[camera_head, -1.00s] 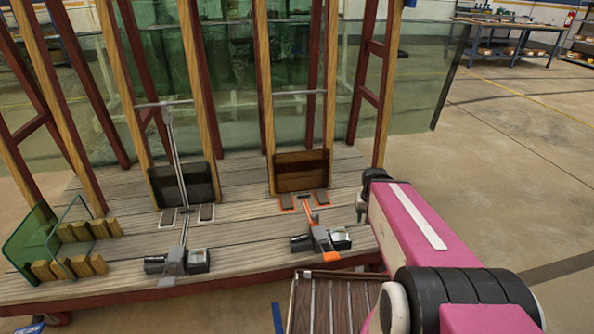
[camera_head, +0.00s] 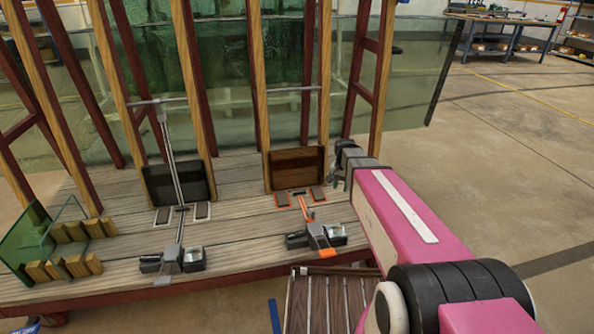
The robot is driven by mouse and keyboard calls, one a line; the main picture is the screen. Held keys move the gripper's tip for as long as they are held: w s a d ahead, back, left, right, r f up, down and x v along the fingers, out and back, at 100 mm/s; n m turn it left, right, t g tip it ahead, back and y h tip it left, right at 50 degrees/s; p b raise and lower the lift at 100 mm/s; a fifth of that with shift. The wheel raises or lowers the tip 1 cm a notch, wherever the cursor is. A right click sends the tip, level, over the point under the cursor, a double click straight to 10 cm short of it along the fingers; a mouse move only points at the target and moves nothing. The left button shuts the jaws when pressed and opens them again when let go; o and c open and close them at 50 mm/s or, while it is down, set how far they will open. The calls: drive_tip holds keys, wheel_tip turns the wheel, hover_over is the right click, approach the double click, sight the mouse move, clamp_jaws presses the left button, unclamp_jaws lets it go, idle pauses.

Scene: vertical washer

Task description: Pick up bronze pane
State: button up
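The bronze pane (camera_head: 297,168) is a small, dark brown upright rectangle between two wooden posts, just above the orange-trimmed fixture (camera_head: 308,200) on the plank deck. My gripper (camera_head: 338,168) is a dark grey shape at the end of my pink arm, close to the right of the bronze pane and the right wooden post. It looks apart from the pane, though contact is hard to judge. Its fingers are small and partly hidden, so their opening is not clear. No pane shows in it.
A dark grey pane (camera_head: 178,184) stands in a similar grey fixture to the left. Green glass panes (camera_head: 38,245) sit in wooden blocks at far left. Large green glass (camera_head: 430,75) stands behind the posts.

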drive_tip(key=w+a+r+m, duration=0.1)
drive_tip(key=w+a+m, duration=0.2)
drive_tip(key=w+a, duration=0.45)
drive_tip(key=w+a+r+m, duration=0.1)
drive_tip(key=w+a+m, duration=0.25)
drive_tip(key=w, duration=0.75)
drive_tip(key=m+g, duration=0.1)
drive_tip(key=m, duration=0.2)
approach(297, 155)
drive_tip(key=f, duration=0.1)
drive_tip(key=shift+s+a+f, duration=0.1)
drive_tip(key=shift+s+f, duration=0.1)
drive_tip(key=shift+f, duration=1.7)
drive_tip(key=shift+s+a+f, duration=0.1)
drive_tip(key=shift+s+f, duration=0.05)
drive_tip(key=shift+f, duration=1.7)
clamp_jaws()
drive_tip(key=shift+r, duration=0.1)
